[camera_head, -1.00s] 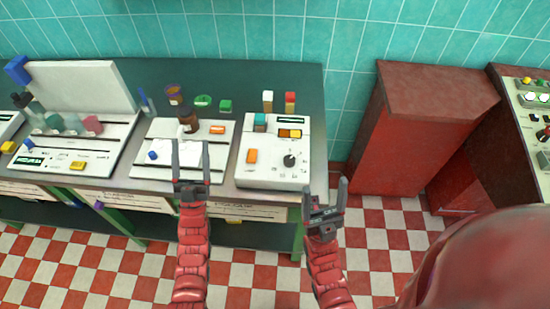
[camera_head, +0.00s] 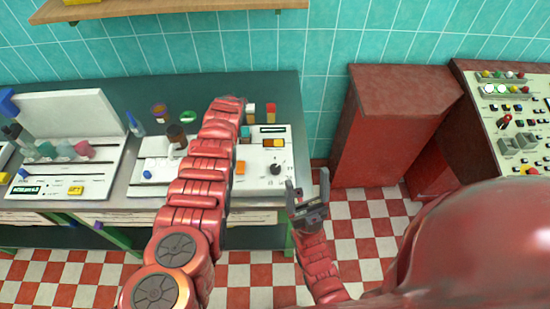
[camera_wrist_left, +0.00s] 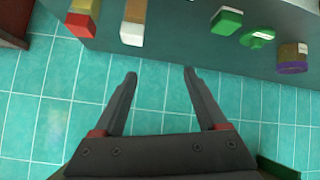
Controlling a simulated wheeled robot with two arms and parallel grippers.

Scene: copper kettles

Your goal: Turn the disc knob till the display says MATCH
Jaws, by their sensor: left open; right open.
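A white box device (camera_head: 262,183) sits at the right end of the bench. A black round knob (camera_head: 275,168) is on its top, with an orange switch (camera_head: 239,167) to the left. A dark display strip (camera_head: 272,129) is at its back; its text is too small to read. My left arm reaches over the bench, hiding part of the device's left side. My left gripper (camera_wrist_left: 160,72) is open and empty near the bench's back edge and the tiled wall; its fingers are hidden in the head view. My right gripper (camera_head: 307,178) is open and empty, right of the device and apart from the knob.
A red-capped block (camera_wrist_left: 82,18), a white block (camera_wrist_left: 133,25), a green block (camera_wrist_left: 227,20) and a brown jar (camera_wrist_left: 292,58) stand along the bench's back. A wooden shelf (camera_head: 170,8) is above. A red cabinet (camera_head: 390,130) stands right of the bench.

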